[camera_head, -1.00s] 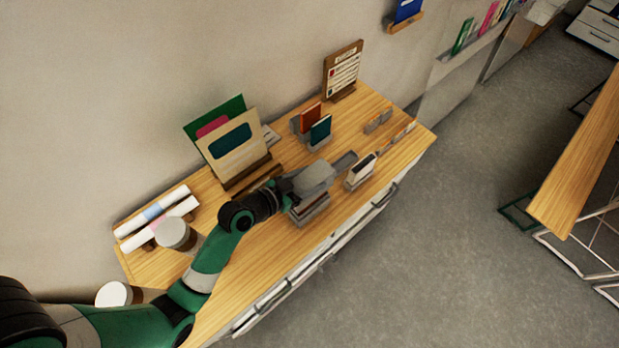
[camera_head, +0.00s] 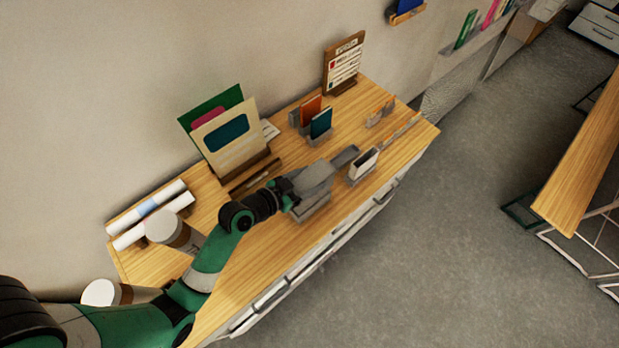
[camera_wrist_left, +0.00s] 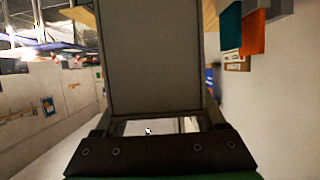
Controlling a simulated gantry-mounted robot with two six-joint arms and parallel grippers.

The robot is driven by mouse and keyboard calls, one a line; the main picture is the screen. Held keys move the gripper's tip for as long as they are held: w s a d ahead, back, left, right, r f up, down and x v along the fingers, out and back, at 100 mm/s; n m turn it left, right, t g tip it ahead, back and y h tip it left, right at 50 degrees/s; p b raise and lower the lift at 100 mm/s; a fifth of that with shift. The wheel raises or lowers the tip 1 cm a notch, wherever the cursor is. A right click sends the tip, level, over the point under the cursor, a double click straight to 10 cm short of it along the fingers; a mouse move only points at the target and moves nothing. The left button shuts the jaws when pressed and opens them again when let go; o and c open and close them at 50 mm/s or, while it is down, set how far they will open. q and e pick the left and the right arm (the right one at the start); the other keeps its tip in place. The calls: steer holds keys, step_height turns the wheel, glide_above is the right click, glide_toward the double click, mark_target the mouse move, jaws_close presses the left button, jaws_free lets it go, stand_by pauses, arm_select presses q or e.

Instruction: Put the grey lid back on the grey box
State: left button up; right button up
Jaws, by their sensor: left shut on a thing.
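The grey lid (camera_head: 315,176) is a flat, dull grey slab held by my left gripper (camera_head: 289,188), which is shut on it. It also fills the middle of the left wrist view (camera_wrist_left: 153,60). The grey box (camera_head: 313,208) stands on the wooden table below the lid. The lid covers much of the box's top, so its inside is mostly hidden. I cannot tell whether the lid touches the rim. My right gripper is not in view.
On the table (camera_head: 262,262), a small holder with a white card (camera_head: 363,163) stands right of the box. Orange and teal booklets (camera_head: 320,122) stand behind. Large folders (camera_head: 228,140), white rolls (camera_head: 150,225) and a round white-topped container (camera_head: 165,225) are to the left.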

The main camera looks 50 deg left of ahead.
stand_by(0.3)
arm_select(q)
steer(key=shift+f+b, duration=2.1)
steer(key=shift+f, duration=0.2)
steer(key=o, duration=1.3)
steer(key=v, duration=0.7)
steer(key=shift+s+r, duration=0.2)
